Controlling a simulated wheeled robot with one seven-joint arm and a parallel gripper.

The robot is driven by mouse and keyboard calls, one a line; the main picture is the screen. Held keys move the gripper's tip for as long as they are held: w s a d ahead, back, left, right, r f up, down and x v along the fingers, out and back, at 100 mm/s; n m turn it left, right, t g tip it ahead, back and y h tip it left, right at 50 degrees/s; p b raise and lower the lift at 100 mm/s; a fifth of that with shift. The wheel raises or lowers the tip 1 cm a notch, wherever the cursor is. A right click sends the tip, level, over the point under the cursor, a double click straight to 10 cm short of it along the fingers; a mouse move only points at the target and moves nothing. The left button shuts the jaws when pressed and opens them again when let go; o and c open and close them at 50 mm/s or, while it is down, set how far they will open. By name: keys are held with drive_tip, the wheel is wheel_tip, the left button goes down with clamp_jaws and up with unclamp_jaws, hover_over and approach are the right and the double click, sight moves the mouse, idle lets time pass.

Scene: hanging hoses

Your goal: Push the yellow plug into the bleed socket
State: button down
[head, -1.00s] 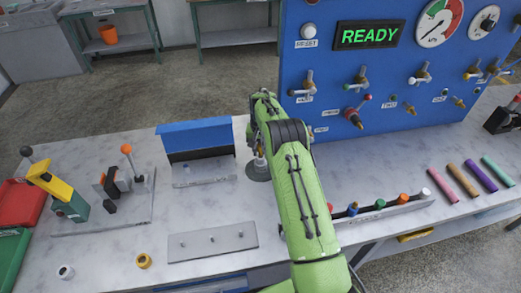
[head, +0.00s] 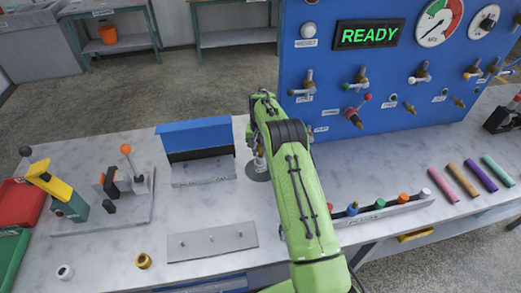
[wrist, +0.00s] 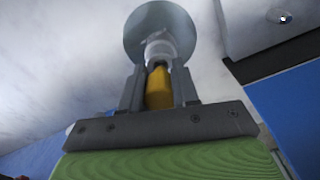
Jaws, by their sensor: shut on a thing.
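My gripper (wrist: 158,74) is shut on the yellow plug (wrist: 158,90), which shows between its two dark fingers in the wrist view. Just beyond the fingertips is a pale upright cylinder on a round grey base (wrist: 133,38). This may be the bleed socket; I can read no label on it. The plug lies in line with the cylinder and its far end meets it in the picture. I cannot tell how deep it sits. In the head view the round base (head: 257,174) stands on the bench, and my green arm hides the plug and fingers.
A blue-backed metal bracket (head: 196,142) stands close left of the base. The blue panel (head: 330,75) with valves and a READY display rises behind. A rack (head: 385,212) of coloured plugs is at right.

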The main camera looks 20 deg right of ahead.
drive_tip(key=shift+f, duration=0.35)
drive_tip(key=shift+r, duration=0.5)
drive_tip(key=shift+w+a, duration=0.1)
drive_tip(key=shift+f, duration=0.5)
idle(1.1)
drive_tip(key=shift+r, duration=0.5)
drive_tip(key=shift+r, duration=0.1)
